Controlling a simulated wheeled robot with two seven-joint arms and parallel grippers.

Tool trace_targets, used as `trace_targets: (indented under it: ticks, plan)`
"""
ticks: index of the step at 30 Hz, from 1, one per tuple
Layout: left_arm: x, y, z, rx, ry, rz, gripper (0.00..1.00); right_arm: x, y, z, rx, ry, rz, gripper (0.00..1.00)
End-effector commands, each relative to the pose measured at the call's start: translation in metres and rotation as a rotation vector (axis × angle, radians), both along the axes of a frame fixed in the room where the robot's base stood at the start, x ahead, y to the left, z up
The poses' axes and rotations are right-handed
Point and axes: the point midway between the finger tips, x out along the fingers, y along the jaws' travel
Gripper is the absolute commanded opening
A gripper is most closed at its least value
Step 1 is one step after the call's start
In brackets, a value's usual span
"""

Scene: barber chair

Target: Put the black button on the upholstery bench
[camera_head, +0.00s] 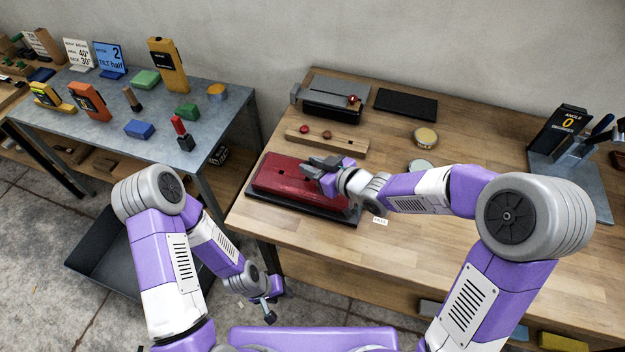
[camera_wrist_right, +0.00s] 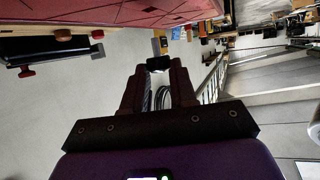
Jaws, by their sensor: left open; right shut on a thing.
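The red upholstery bench (camera_head: 290,178), a red padded block on a dark base, sits at the front left of the wooden workbench. It also fills the top left of the right wrist view (camera_wrist_right: 90,14). My right gripper (camera_head: 318,166) is over the far right part of the red pad in the head view. In the right wrist view, its fingers are shut on a small black piece, the black button (camera_wrist_right: 158,63), held at the fingertips. Contact between button and pad cannot be told. My left gripper (camera_head: 268,308) is open, low, in front of the workbench.
A wooden strip (camera_head: 345,143) with red buttons lies behind the red pad. A grey and black fixture (camera_head: 331,110), a black mat (camera_head: 406,104) and round tins (camera_head: 426,138) stand behind. A grey table (camera_head: 60,122) at left carries tools and blocks. The workbench's front right is clear.

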Motion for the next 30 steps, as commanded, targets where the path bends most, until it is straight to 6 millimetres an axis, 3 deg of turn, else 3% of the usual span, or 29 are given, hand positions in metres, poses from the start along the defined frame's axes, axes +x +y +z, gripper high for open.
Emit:
trace_targets:
  ticks: [9, 22, 23, 27, 30]
  plan:
    - [0.000, 0.000, -0.017, 0.000, 0.000, 0.000, 0.43, 0.000, 0.000, -0.044, -0.001, 0.002, 0.001, 0.00]
    - [0.000, 0.000, -0.022, 0.000, 0.000, 0.000, 0.43, 0.000, 0.000, -0.049, 0.000, -0.001, -0.001, 0.00]
    - [0.000, 0.000, -0.022, 0.000, 0.000, 0.000, 0.43, 0.000, 0.000, -0.049, 0.000, 0.000, -0.001, 0.28]
    - [0.000, 0.000, -0.020, 0.000, 0.000, 0.000, 0.43, 0.000, 0.000, -0.048, -0.001, -0.001, -0.001, 0.50]
    - [0.000, 0.000, -0.020, 0.000, 0.000, 0.000, 0.43, 0.000, 0.000, -0.048, -0.001, -0.001, -0.001, 0.52]
